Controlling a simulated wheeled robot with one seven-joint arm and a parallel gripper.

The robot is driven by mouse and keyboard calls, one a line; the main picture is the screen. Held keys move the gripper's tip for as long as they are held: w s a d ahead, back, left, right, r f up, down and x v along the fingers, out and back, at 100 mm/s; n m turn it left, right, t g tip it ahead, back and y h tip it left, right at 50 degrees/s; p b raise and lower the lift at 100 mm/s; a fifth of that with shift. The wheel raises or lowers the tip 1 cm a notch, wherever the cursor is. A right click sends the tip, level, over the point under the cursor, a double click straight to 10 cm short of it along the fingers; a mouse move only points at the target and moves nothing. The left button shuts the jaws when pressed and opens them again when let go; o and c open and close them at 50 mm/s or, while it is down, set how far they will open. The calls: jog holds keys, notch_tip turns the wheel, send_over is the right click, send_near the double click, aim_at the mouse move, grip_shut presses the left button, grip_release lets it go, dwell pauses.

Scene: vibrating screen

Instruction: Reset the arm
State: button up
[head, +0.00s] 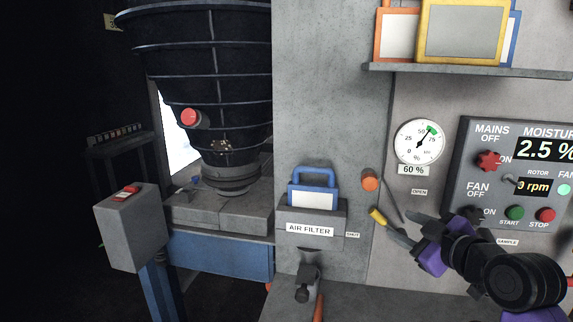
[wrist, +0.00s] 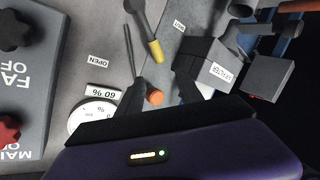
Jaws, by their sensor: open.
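My gripper (head: 425,238) is at the lower right of the head view, in front of the grey panel and left of the control box. Its purple hand and dark wrist joint show. In the wrist view my gripper (wrist: 160,80) has two dark fingers standing apart, with no object held. A lever with a yellow tip (head: 377,215) is close to the left of it in the head view. The lever's yellow tip (wrist: 156,52) shows beyond the fingers in the wrist view. Whether the hand touches the lever cannot be told.
An orange knob (head: 370,180) sticks out near the lever. The gauge (head: 419,142) is labelled 60 %. The control box (head: 480,150) is at right. The air filter box (head: 310,222) holds a blue-handled frame (head: 314,190). A shelf (head: 470,71) with several frames is above.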

notch_tip(320, 180, up, 3)
jog(key=s+d+m+t+h, duration=0.2)
jog(key=s+m+t, duration=0.1)
jog(key=m+t, duration=0.15)
jog(key=s+a+f+m+g+b, duration=0.1)
jog(key=s+a+f, duration=0.3)
jog(key=s+f, duration=0.4)
jog(key=s+a+f+m+g+b, duration=0.2)
jog(key=s+f, duration=0.7)
jog(key=s, duration=1.4)
jog(key=s+a+f+m+g+b, duration=0.1)
jog(key=s+a+f, duration=0.4)
jog(key=s, duration=1.1)
notch_tip(320, 180, down, 4)
jog(key=shift+a+r+m+h+b, duration=0.1)
jog(key=shift+a+m+h+b, duration=0.2)
jog(key=shift+a+m+b, duration=0.1)
jog(key=shift+g, duration=0.25)
